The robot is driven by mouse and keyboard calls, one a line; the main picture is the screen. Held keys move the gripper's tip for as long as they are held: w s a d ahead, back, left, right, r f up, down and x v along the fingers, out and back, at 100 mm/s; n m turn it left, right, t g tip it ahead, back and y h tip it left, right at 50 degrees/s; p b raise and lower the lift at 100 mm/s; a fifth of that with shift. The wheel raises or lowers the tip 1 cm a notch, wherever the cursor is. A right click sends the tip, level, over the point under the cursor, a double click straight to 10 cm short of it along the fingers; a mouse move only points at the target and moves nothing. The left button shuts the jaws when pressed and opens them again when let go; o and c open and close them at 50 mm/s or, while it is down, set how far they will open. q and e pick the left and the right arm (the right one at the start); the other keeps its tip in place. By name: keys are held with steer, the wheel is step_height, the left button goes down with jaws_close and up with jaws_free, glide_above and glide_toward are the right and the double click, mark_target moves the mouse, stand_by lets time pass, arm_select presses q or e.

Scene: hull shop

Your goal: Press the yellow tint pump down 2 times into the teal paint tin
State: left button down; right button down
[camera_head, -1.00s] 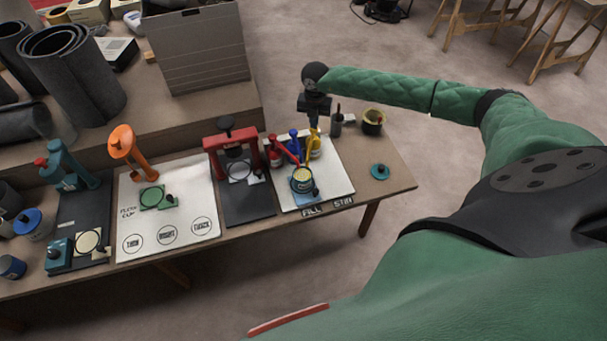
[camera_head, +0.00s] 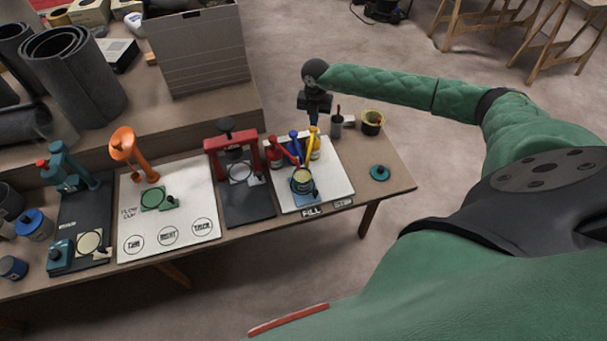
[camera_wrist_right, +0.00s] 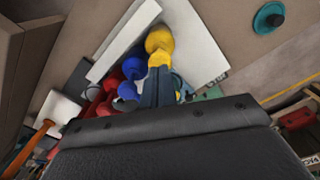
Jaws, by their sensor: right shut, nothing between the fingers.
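The yellow tint pump (camera_head: 314,146) stands on the white board, behind and right of the teal paint tin (camera_head: 302,183). The tin is open, with pale yellow contents, and sits near the board's front edge. My right gripper (camera_head: 314,123) is shut and empty, directly over the pump's yellow head. In the right wrist view, its fingers (camera_wrist_right: 160,80) point at the yellow pump head (camera_wrist_right: 160,42). I cannot tell whether they touch. The tin is mostly hidden behind the gripper there. My left gripper is out of view.
A red pump (camera_head: 274,154) and a blue pump (camera_head: 295,145) stand close left of the yellow one. A red press (camera_head: 229,146) is farther left. A teal lid (camera_head: 379,172) lies on bare table at right. A dark cup (camera_head: 336,126) stands behind.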

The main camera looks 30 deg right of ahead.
step_height(320, 180, up, 6)
steer(key=p, duration=0.2)
stand_by(0.5)
stand_by(0.3)
